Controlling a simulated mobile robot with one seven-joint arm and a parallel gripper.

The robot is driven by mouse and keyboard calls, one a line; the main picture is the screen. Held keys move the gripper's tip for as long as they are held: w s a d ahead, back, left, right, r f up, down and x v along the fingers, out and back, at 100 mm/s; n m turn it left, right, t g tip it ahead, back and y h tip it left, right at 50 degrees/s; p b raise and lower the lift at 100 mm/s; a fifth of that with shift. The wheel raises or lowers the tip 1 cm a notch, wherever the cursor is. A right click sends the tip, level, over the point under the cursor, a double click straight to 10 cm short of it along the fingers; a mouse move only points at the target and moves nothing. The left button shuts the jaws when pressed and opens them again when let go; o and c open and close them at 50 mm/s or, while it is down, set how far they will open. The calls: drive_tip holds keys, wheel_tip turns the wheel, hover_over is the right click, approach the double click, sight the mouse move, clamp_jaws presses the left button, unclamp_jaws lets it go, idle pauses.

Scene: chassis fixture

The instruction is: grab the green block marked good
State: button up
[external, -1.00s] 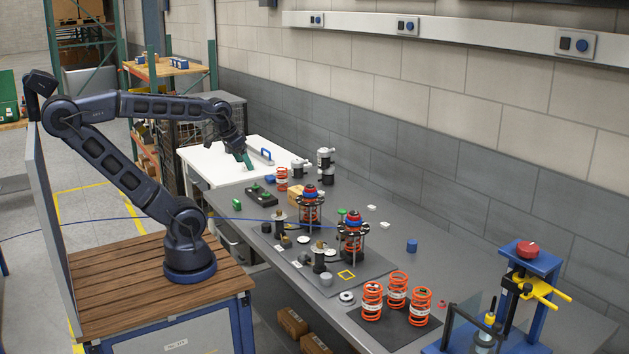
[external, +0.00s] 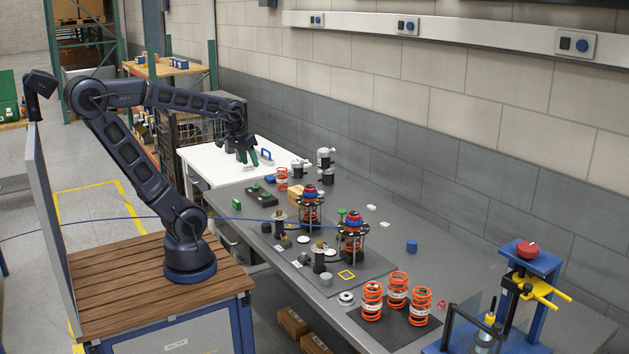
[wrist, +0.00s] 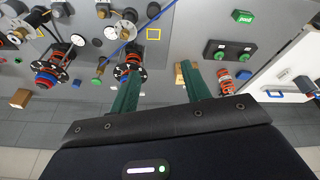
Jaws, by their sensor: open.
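The green block with light lettering (wrist: 243,17) lies on the grey bench near its left edge; the lettering looks like "good" in the wrist view. In the external view the small green block (external: 236,204) sits left of a black holder.
A black holder with two green pieces (external: 261,196) stands right beside the block; it also shows in the wrist view (wrist: 229,51). An orange spring (external: 281,180) and a blue-handled item (external: 266,154) are near. Spring assemblies (external: 311,207) stand further along the bench.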

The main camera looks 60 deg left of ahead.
drive_tip(key=w+a+f+n+g, duration=0.1)
drive_tip(key=w+a+f+n, duration=0.25)
drive_tip(key=a, duration=0.25)
drive_tip(key=w+a+f+n+g, duration=0.1)
drive_tip(key=w+a+f+n, duration=0.1)
drive_tip(key=a+f+n, duration=0.3)
drive_tip(key=n+g, duration=0.2)
drive_tip(key=n, duration=0.4)
approach(236, 201)
drive_tip(key=shift+a, duration=0.6)
wheel_tip(236, 201, down, 5)
drive_tip(key=shift+f, duration=0.1)
drive_tip(key=shift+d+f, duration=0.1)
drive_tip(key=shift+f, duration=1.2)
drive_tip(key=shift+d+f, duration=0.15)
drive_tip(key=shift+f, duration=1.2)
clamp_jaws()
drive_tip(key=shift+r, duration=0.1)
